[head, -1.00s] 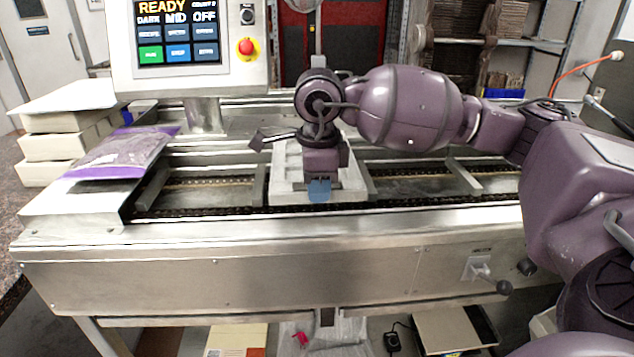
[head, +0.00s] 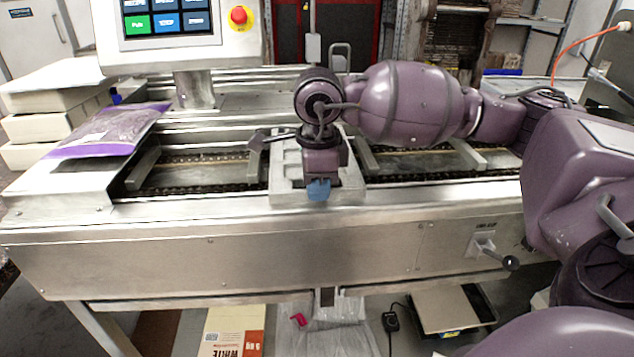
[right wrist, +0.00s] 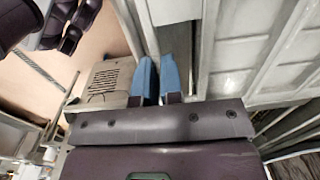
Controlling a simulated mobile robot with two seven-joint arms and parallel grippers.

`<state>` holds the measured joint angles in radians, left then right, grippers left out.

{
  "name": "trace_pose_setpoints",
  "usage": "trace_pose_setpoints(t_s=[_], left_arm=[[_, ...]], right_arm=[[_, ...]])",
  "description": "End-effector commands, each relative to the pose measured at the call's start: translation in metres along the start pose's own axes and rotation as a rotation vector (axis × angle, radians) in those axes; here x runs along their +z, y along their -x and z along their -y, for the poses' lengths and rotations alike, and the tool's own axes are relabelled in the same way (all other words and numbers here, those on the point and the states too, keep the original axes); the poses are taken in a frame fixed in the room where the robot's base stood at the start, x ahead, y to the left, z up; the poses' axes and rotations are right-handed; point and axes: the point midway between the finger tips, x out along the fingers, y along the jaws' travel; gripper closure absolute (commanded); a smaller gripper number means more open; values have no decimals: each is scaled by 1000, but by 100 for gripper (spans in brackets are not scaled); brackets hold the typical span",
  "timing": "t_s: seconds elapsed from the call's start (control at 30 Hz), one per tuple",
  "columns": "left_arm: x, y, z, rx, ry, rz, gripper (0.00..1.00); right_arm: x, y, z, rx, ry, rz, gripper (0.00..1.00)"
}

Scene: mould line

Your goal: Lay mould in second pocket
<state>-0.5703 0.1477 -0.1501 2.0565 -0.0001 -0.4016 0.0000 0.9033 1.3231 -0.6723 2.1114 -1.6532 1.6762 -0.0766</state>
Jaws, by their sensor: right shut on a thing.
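The mould (head: 284,184), a pale grey tray with shallow compartments, is over the chain conveyor (head: 190,187), in the middle gap between upright cross bars. My right gripper (head: 318,190) is shut on its front edge, blue fingertips pointing down. The mould looks about level, and its front edge overlaps the front rail in the head view. I cannot tell whether it touches the chains. In the right wrist view the blue fingers (right wrist: 160,78) pinch the edge, and pale ribbed panels (right wrist: 245,45) show to the right. My arm hides the mould's middle and back. My left gripper is not in view.
Cross bars (head: 144,168) divide the conveyor, with empty pockets left and right of the mould. A purple-edged bag (head: 108,132) lies on the left end plate. A control panel (head: 180,30) with a red button (head: 238,16) stands behind. A lever (head: 497,254) sticks out at front right.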

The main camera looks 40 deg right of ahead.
Motion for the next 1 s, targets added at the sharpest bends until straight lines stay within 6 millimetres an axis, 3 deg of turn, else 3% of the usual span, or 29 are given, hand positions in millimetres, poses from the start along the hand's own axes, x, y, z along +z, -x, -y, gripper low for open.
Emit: trace_pose_setpoints(t_s=[0.17, 0.2, 0.37, 0.73, 1.0], left_arm=[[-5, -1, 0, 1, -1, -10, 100], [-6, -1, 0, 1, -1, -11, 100], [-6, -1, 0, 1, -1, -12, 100], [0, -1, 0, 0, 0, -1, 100], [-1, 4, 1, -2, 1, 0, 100]], right_arm=[[0, 1, 0, -3, 0, 1, 100], [0, 1, 0, -3, 0, 1, 88], [0, 1, 0, -2, 0, 1, 64], [0, 5, 0, -1, 0, 1, 63], [0, 47, 0, -5, 0, 4, 63]])
